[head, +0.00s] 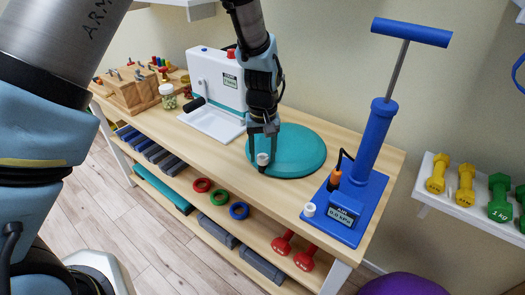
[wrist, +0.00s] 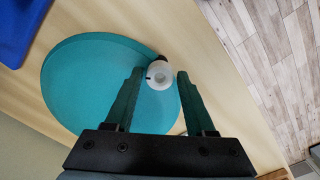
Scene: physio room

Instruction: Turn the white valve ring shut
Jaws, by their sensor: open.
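The white valve ring (head: 262,159) is at the near edge of the round teal cushion (head: 300,150) on the wooden table. It also shows in the wrist view (wrist: 158,76) as a round white ring with a small dark mark and a dark part behind it. My gripper (head: 263,149) points down at the ring. In the wrist view my gripper (wrist: 159,75) is open, with one finger on each side of the ring and a gap showing at the right finger. I cannot tell whether either finger touches it.
A blue pump (head: 373,140) with a gauge and a small white cap (head: 309,209) stands to the right. A white machine (head: 217,78), a jar (head: 168,96) and a wooden pegboard (head: 135,90) are to the left. The table's front edge is close to the ring.

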